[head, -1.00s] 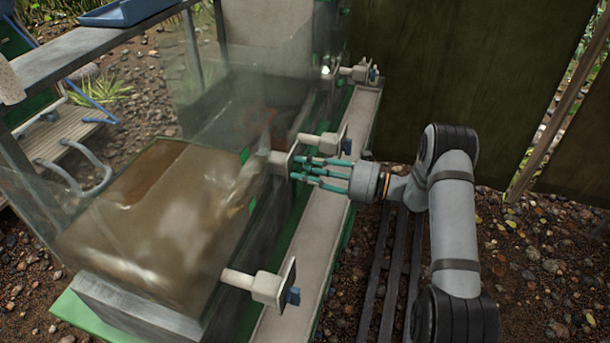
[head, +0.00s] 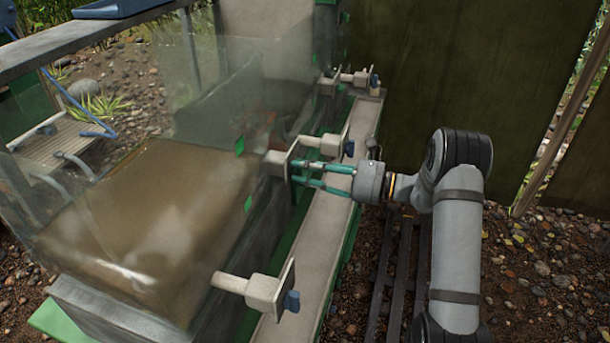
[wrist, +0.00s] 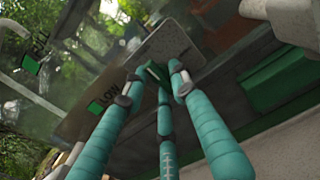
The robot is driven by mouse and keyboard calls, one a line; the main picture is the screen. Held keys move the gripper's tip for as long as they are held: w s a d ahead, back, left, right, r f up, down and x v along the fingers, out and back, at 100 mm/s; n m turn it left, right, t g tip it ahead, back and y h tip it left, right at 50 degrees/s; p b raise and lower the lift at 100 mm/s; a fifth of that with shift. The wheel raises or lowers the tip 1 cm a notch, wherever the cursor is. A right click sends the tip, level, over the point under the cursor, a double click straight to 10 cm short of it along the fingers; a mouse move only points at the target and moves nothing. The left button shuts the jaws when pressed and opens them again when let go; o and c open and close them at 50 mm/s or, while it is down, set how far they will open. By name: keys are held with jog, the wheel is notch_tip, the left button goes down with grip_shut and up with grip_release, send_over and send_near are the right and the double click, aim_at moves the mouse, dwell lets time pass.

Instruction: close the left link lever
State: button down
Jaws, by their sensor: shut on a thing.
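My gripper (head: 292,173) has slim teal fingers. In the head view their tips are at a grey plate (head: 279,160) on the green-trimmed side of the tank. In the wrist view my gripper (wrist: 155,75) has its fingertips drawn together on a small dark green lever part (wrist: 153,73). This part sits just below the grey plate (wrist: 168,45), whose small lettering is unreadable. The fingers cover much of the part, so its angle is unclear. The frames do not confirm that it is the left link lever.
A clear tank of brown water (head: 150,220) stands left of my gripper. Pale brackets with dark blue knobs stick out nearby: a front bracket (head: 262,290) and a middle one (head: 322,146). A pale ledge (head: 300,260) runs below. A dark panel (head: 450,70) stands behind the arm.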

jog(key=shift+w+d, duration=0.1)
dwell(0.4)
jog(key=c, duration=1.5)
grip_release()
jog(key=shift+w, duration=0.1)
jog(key=shift+d, duration=0.1)
jog(key=v, duration=1.2)
jog(key=v, duration=1.2)
